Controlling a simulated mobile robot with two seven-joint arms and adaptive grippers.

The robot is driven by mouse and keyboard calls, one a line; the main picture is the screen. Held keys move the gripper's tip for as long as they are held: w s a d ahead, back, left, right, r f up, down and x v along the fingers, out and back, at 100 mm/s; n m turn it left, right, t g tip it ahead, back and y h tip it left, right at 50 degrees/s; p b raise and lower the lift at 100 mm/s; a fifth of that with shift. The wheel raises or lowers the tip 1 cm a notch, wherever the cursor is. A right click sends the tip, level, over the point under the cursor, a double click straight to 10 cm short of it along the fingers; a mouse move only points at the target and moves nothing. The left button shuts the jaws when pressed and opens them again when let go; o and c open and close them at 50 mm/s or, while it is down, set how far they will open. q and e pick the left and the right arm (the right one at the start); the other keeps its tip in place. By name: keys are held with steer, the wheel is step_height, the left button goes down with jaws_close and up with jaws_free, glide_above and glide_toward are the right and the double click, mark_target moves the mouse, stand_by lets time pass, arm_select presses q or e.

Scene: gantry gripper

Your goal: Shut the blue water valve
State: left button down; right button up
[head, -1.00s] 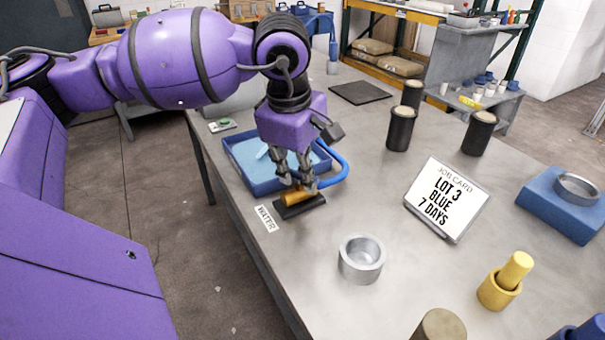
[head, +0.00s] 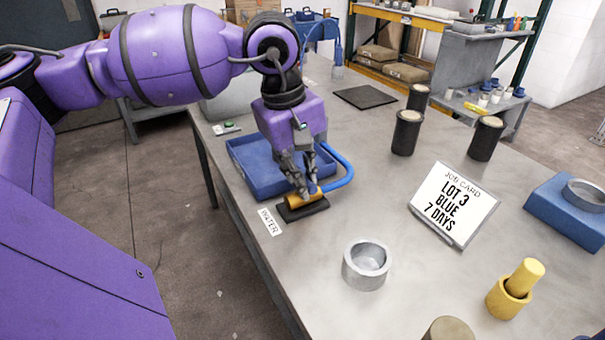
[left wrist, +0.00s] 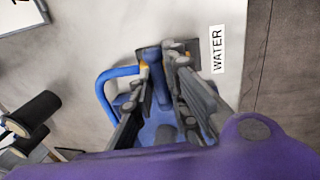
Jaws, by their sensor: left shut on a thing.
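The water valve has a brass body (head: 304,199) on a black base (head: 303,210), near the table's front-left edge. A blue hose (head: 343,170) curves from it; the hose also shows in the left wrist view (left wrist: 103,88). My left gripper (head: 302,190) points down on the valve. In the left wrist view, its fingers (left wrist: 160,72) are shut around the blue valve handle (left wrist: 157,88), which lies between them. In the head view the fingers mostly hide the handle. A WATER label (head: 270,221) lies beside the valve. My right gripper is not in view.
A blue tray (head: 236,158) lies just behind the valve, its inside plain blue. A metal cup (head: 366,265), a job card (head: 453,205) reading "LOT 3 BLUE 7 DAYS" and black cylinders (head: 405,132) stand to the right. The table between them is clear.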

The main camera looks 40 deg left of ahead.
arm_select(q)
steer(key=shift+w+r, duration=0.25)
steer(key=shift+r, duration=0.05)
steer(key=c, duration=2)
jaws_free()
steer(key=shift+o, duration=1)
steer(key=shift+f, duration=0.2)
steer(key=shift+s, duration=0.1)
steer(key=shift+r, duration=0.2)
step_height(320, 180, up, 12)
steer(key=s, duration=0.2)
steer(key=shift+a+f, duration=0.25)
steer(key=shift+a, duration=0.2)
steer(key=shift+s+f, duration=0.1)
